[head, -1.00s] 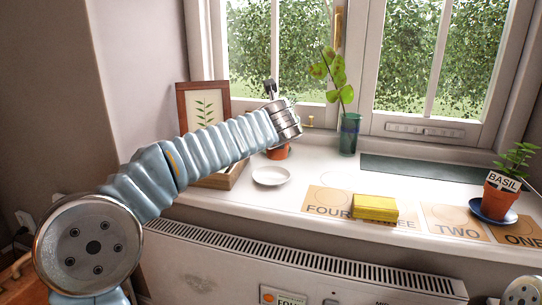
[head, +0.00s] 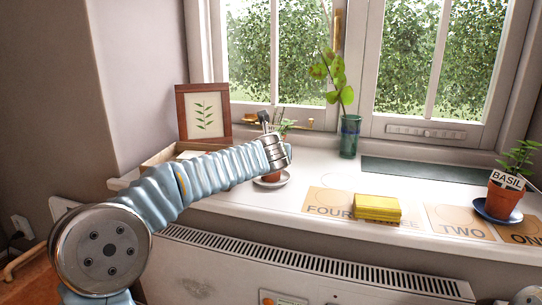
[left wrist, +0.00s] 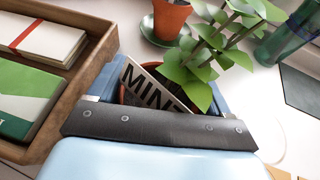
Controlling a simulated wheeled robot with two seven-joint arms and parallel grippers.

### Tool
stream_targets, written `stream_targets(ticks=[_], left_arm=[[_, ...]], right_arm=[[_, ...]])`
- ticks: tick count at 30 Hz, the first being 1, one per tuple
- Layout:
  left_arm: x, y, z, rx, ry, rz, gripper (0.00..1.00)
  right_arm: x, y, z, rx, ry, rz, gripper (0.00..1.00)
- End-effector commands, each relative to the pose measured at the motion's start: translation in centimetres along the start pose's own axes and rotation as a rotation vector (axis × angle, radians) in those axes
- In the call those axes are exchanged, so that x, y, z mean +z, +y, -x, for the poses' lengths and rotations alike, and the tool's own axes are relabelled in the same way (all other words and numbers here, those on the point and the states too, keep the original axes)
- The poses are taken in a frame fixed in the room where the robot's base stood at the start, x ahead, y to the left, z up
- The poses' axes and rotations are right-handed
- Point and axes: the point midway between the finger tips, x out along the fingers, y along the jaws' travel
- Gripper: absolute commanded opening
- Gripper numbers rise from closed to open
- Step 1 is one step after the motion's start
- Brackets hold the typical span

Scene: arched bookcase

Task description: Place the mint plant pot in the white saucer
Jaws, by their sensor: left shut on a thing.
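My left gripper (head: 276,154) is over the white saucer (head: 262,184) on the windowsill, and its arm hides much of it. It is shut on the mint plant pot, a terracotta pot (head: 272,177) that shows just below the gripper, within the saucer's outline. I cannot tell whether the pot touches the saucer. In the left wrist view the mint plant (left wrist: 205,62) and its label, partly reading "MIN" (left wrist: 150,88), stand between the blue fingers (left wrist: 155,98). The saucer is not clearly seen there. My right gripper is not in view.
A wooden tray with books (left wrist: 75,75) is close on the left. Another terracotta pot (left wrist: 172,18) on a green saucer stands behind. A teal vase (head: 349,135), a yellow block (head: 377,207) and a basil pot (head: 502,200) stand to the right.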

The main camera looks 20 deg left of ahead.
Motion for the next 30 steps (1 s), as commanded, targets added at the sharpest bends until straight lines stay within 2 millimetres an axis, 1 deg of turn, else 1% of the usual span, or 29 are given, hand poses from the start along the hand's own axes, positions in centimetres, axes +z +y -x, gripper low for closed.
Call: stream_targets(ticks=[1, 2, 3, 6, 11, 14, 16, 20, 24, 27, 30], left_arm=[[-0.2, 0.0, -0.1, -0.001, -0.001, 0.0, 0.38], [-0.2, 0.0, -0.1, -0.001, 0.0, 0.0, 0.8], [-0.2, 0.0, -0.1, -0.001, 0.0, 0.0, 0.86], [-0.2, 0.0, -0.1, 0.0, 0.0, 0.0, 1.0], [-0.2, 0.0, -0.1, 0.0, 0.0, 0.0, 1.0], [0.2, 0.0, 0.1, 0.0, 0.0, 0.0, 1.0], [0.1, 0.0, 0.8, -0.001, -0.001, -0.001, 1.0], [0.2, 0.0, 3.2, -0.002, -0.003, -0.001, 1.0], [0.2, 0.0, 6.7, -0.002, -0.003, -0.001, 1.0], [0.2, -0.1, 8.8, -0.003, -0.003, -0.001, 1.0], [0.2, -0.1, 10.5, -0.002, -0.002, 0.0, 1.0]], right_arm=[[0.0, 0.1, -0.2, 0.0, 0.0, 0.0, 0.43], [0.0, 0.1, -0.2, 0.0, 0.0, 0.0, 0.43], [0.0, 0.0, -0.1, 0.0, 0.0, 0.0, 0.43], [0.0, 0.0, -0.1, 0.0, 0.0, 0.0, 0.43], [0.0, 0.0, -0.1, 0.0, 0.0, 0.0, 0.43], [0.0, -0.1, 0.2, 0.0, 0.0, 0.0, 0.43], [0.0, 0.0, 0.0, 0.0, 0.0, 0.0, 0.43], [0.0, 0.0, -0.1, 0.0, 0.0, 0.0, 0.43], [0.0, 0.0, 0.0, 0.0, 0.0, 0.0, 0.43], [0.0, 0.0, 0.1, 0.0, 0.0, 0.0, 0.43], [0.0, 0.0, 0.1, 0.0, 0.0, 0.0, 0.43]])
